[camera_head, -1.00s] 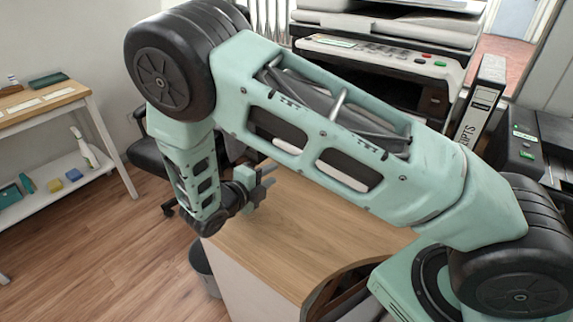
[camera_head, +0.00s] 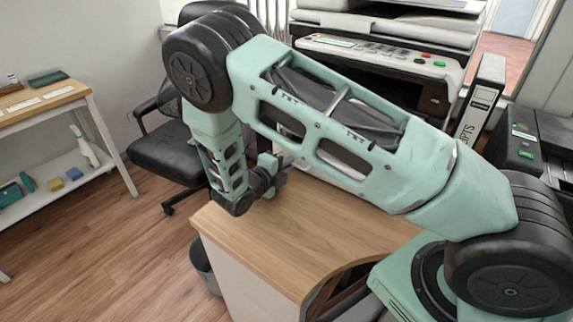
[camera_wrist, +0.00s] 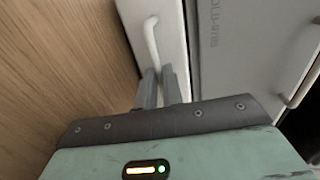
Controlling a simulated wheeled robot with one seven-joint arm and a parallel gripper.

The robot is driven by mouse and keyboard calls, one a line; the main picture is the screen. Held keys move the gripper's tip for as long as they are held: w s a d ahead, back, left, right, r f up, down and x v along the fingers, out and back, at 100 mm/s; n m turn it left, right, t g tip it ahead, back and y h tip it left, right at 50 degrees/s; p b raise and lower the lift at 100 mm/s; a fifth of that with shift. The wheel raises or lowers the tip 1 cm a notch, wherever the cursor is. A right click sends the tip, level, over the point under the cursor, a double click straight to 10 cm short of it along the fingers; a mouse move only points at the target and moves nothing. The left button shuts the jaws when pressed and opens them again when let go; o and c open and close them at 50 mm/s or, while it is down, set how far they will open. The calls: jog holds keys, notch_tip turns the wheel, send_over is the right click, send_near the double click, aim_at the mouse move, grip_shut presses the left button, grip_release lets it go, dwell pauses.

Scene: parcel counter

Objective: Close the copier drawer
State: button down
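The copier (camera_head: 385,55) stands at the back of the counter, its lower front mostly hidden behind my arm in the head view. In the wrist view a pale drawer front (camera_wrist: 172,40) with a white bar handle (camera_wrist: 152,42) lies ahead. A dark gap separates it from a larger pale panel with lettering (camera_wrist: 235,50). My gripper (camera_wrist: 159,70) has its two fingers close together with a thin slit between them and nothing visibly held. The fingertips are at the near end of the handle; I cannot tell whether they touch. In the head view my gripper (camera_head: 288,161) is above the counter.
The wooden counter top (camera_head: 265,240) is clear below my arm. A second handle (camera_wrist: 292,97) shows at the right in the wrist view. A binder (camera_head: 480,100) and black device (camera_head: 515,135) stand right. A black chair (camera_head: 165,150) is behind left; a bin (camera_head: 203,265) is beside the counter.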

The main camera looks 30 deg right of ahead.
aim_at(296, 157)
jog(key=shift+r+p+x, duration=0.2)
jog(key=shift+p+x, duration=0.05)
jog(key=shift+x, duration=0.7)
jog(key=shift+r+p+x, duration=0.2)
jog(key=shift+x, duration=0.8)
jog(key=c, duration=1.6)
grip_release()
jog(key=shift+w+d, duration=0.1)
jog(key=shift+d, duration=0.1)
jog(key=shift+o, duration=0.2)
jog(key=b+v, duration=0.1)
jog(key=v, duration=1.6)
jog(key=shift+a, duration=0.25)
